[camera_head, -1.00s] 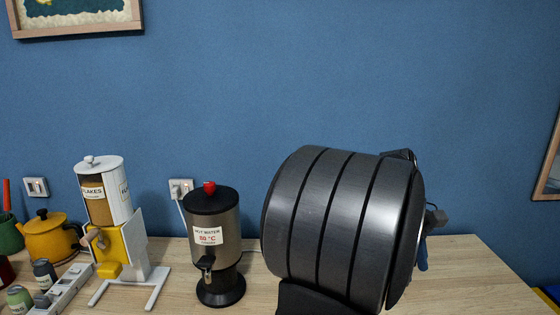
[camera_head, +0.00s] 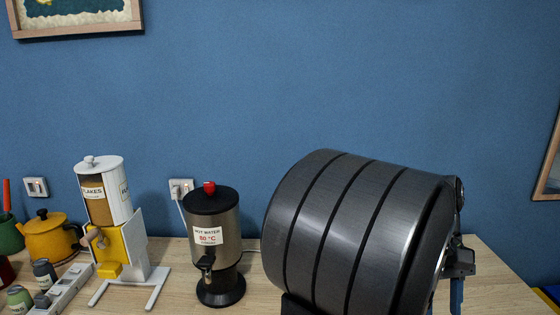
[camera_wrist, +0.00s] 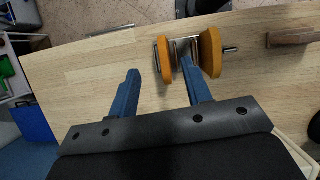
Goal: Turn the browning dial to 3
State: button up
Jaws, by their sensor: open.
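No browning dial can be made out in either view. In the wrist view, my gripper (camera_wrist: 159,68) is open, with two blue fingers apart and nothing between them. Beyond the fingertips stands an object with two rounded orange end plates (camera_wrist: 210,52) and metal parts between them; a thin rod sticks out to its right. I cannot tell whether it carries a dial. The right fingertip appears close to it, but touching cannot be judged. In the head view, my large dark arm hides much of the counter's right side, and part of my gripper (camera_head: 458,270) shows behind it.
On the wooden counter (camera_head: 180,270) stand a hot water dispenser (camera_head: 210,270), a flakes dispenser (camera_head: 118,235) and a yellow kettle (camera_head: 52,238). A wooden piece (camera_wrist: 290,38) lies at the right in the wrist view. Bare wood surrounds the orange-ended object's left side.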

jog(key=shift+m, duration=0.5)
jog(key=f, duration=0.4)
jog(key=s+f, duration=0.1)
jog(key=f, duration=0.6)
jog(key=shift+s+f, duration=0.15)
jog(key=shift+f, duration=0.15)
notch_tip(320, 180, up, 11)
jog(key=w+a+r+n+t+h, duration=0.1)
jog(key=w+a+r+n, duration=0.4)
jog(key=w, duration=0.4)
jog(key=w+a+r+n+t+h, duration=0.2)
jog(key=w+a+r+n, duration=0.2)
jog(key=w+r+n, duration=0.4)
jog(key=w+a+r+n+t+h, duration=0.1)
jog(key=w+a+r+n, duration=0.35)
jog(key=w, duration=0.55)
jog(key=shift+n, duration=0.25)
jog(key=x, duration=1.2)
jog(key=shift+d+f, duration=0.25)
jog(key=shift+d, duration=0.1)
jog(key=shift+r, duration=0.1)
jog(key=v, duration=1.1)
jog(key=s+d+f+m+g, duration=0.1)
jog(key=s+d+f+m, duration=0.4)
jog(key=s+f, duration=0.1)
jog(key=shift+s+f, duration=0.35)
jog(key=shift+s, duration=0.1)
jog(key=shift+w+r, duration=0.1)
